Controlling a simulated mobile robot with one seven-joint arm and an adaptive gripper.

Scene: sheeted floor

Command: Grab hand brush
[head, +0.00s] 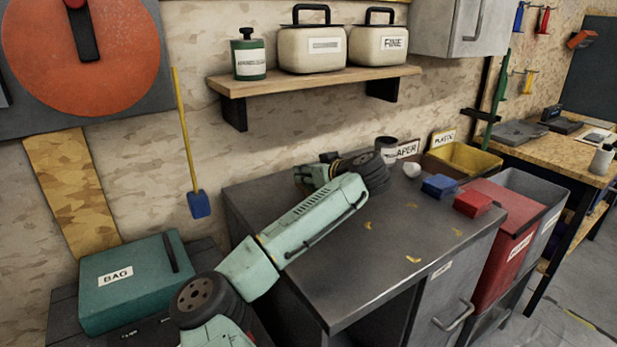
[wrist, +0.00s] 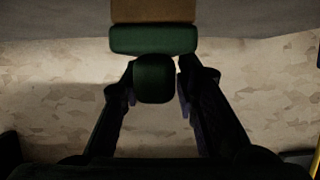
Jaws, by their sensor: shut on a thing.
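The hand brush (wrist: 153,40) shows in the wrist view, with a green body and a tan-brown part at the top edge of the picture. Its dark green, rounded handle end lies between the two fingers of my gripper (wrist: 156,74). My gripper is shut on this handle. The left finger is close against it, and a narrow gap seems to show at the right finger. In the head view my arm reaches over the grey cabinet toward the wall. The brush and fingertips cannot be made out there, hidden behind my arm.
A wooden shelf (head: 310,83) with a green bottle (head: 248,57) and canisters hangs above. A red bin (head: 505,235) stands right. The cabinet's front top is mostly clear.

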